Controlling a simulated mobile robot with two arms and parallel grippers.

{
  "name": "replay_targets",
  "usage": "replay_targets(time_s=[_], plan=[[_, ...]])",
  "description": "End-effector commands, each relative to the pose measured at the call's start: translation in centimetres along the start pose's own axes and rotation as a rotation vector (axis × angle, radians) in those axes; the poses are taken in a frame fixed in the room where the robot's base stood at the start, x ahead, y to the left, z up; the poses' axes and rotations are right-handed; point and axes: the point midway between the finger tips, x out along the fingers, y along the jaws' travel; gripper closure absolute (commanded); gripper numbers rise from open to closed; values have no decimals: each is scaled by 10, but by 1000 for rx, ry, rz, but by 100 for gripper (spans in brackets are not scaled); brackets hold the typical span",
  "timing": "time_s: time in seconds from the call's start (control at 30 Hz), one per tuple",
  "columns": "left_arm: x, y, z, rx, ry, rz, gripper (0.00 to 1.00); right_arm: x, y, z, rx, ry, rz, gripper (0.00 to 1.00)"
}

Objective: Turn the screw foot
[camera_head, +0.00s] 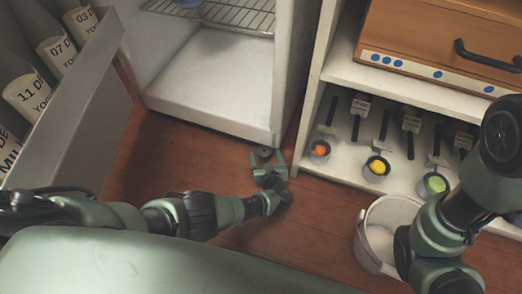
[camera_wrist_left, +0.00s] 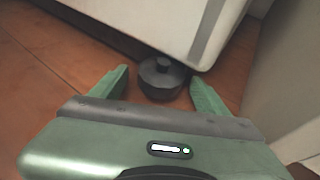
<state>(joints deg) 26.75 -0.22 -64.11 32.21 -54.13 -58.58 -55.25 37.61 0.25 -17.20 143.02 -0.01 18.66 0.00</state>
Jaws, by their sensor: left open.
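The screw foot (camera_wrist_left: 161,78) is a dark grey round knob under the bottom corner of the white fridge-like cabinet (camera_wrist_left: 185,25). In the head view the foot (camera_head: 264,152) shows small at the cabinet's lower front right corner (camera_head: 215,90). My left gripper (camera_head: 268,163) is low over the floor and open. In the left wrist view its two green fingers (camera_wrist_left: 158,92) stand on either side of the foot, with gaps between them and it. My right arm shows at the right, but its gripper is not in view.
A white bucket (camera_head: 368,240) stands on the wooden floor (camera_head: 290,225) near my right arm. A shelf unit (camera_head: 340,70) on the right holds measuring scoops with coloured contents. Labelled bottles (camera_head: 30,95) stand behind a grey panel (camera_head: 75,110) at left. A pale wall (camera_wrist_left: 290,90) rises close on the right of my left gripper.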

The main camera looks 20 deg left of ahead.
Motion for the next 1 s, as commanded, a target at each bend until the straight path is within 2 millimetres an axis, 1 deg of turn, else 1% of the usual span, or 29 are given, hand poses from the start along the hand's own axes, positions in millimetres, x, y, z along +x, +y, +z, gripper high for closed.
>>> replay_targets(time_s=[0.23,0.27,0.3,0.37,0.4,0.47,0.5,0.77,1.0], plan=[[-1,0,-1,0,1,0,24,1,0,-1,0,2,-1,100],[-1,0,-1,0,1,0,27,1,0,-1,0,2,-1,100],[-1,0,-1,0,1,0,38,1,0,-1,0,2,-1,100],[0,0,-1,0,1,1,55,1,0,-1,0,3,-1,100],[0,0,-1,0,1,1,66,1,0,-1,0,3,-1,100],[0,0,-1,0,1,1,83,1,0,-1,0,3,-1,100],[0,0,-1,0,1,1,87,1,0,-1,0,3,-1,100],[0,2,0,12,1,-26,87,4,0,0,0,6,-1,100],[0,6,1,62,0,-143,87,1,4,8,4,-21,11,100]])
